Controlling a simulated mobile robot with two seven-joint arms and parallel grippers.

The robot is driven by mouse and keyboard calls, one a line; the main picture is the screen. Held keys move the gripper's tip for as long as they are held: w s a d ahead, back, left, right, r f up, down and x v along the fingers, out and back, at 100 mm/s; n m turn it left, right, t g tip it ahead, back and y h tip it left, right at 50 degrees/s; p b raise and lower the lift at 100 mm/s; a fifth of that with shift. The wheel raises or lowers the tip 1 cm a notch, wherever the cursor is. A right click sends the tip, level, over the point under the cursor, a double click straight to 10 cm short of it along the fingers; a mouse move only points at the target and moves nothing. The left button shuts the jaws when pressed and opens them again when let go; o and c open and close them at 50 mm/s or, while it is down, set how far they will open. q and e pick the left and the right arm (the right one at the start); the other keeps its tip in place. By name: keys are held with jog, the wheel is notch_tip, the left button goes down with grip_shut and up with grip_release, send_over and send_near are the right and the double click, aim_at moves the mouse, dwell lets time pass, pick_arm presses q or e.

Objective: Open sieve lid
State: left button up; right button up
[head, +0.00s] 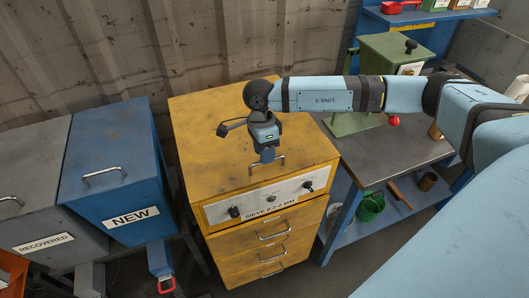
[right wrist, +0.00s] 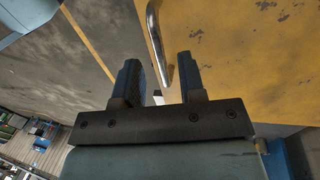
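The yellow sieve cabinet (head: 205,130) stands in the middle of the head view, with a label reading "SIEVE 0.2-2 MM" on its front. Its flat top lid lies shut, with a metal bar handle (head: 281,163) near the front edge. My right gripper (head: 267,157) is over the lid at this handle, partly hiding it. In the right wrist view the gripper (right wrist: 160,78) is open. The handle (right wrist: 153,30) shows between the two fingers, with gaps on both sides. Whether it touches a finger I cannot tell. My left gripper is not in view.
A blue "NEW" bin (head: 100,165) and a grey "RECOVERED" bin (head: 40,150) stand to the left. A workbench (head: 390,150) with a green machine (head: 385,50) is close on the right. A corrugated wall (head: 220,40) rises behind.

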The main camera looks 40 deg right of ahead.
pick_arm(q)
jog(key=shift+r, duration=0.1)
pick_arm(e)
jog(key=shift+s+f, duration=0.1)
jog(key=shift+f, duration=0.6)
